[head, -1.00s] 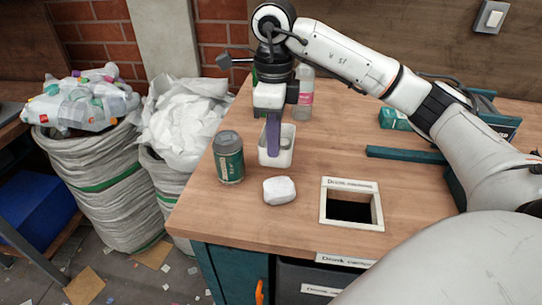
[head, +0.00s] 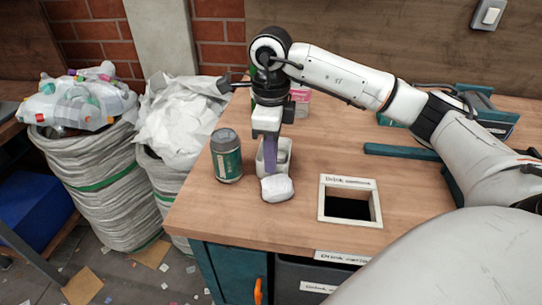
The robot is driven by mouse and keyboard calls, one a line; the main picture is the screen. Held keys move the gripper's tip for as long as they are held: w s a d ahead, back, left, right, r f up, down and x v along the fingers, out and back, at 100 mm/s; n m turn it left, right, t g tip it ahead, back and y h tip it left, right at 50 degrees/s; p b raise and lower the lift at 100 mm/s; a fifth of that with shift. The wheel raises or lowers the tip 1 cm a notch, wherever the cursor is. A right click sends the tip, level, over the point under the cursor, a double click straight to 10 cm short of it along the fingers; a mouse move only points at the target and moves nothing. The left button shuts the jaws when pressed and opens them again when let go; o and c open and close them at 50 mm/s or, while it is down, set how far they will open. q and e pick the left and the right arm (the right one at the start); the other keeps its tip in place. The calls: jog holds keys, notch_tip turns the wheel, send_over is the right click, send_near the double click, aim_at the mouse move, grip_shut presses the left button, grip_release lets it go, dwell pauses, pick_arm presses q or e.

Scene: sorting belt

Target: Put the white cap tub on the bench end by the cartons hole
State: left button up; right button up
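The white cap tub (head: 285,153) is a small open white box on the wooden bench, behind a white crumpled lump that hides its lower front. My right gripper (head: 270,155) reaches down at the tub with its purple finger at the tub's wall. It appears shut on the tub, though the second finger is hidden. The cartons hole (head: 374,207) is a square opening with a pale labelled frame, to the right and nearer the front edge. The bench end (head: 225,222) by it is bare wood at the front. My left gripper is not in view.
The white lump (head: 277,188) sits close in front of the tub. A green can (head: 226,157) stands left of it. A bottle (head: 301,98) is partly hidden behind my gripper. A teal bar (head: 400,151) lies behind the hole. Sacks (head: 103,195) stand left of the bench.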

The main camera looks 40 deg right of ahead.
notch_tip(320, 180, up, 12)
jog(key=p, duration=0.2)
jog(key=shift+r, duration=0.2)
dwell(0.3)
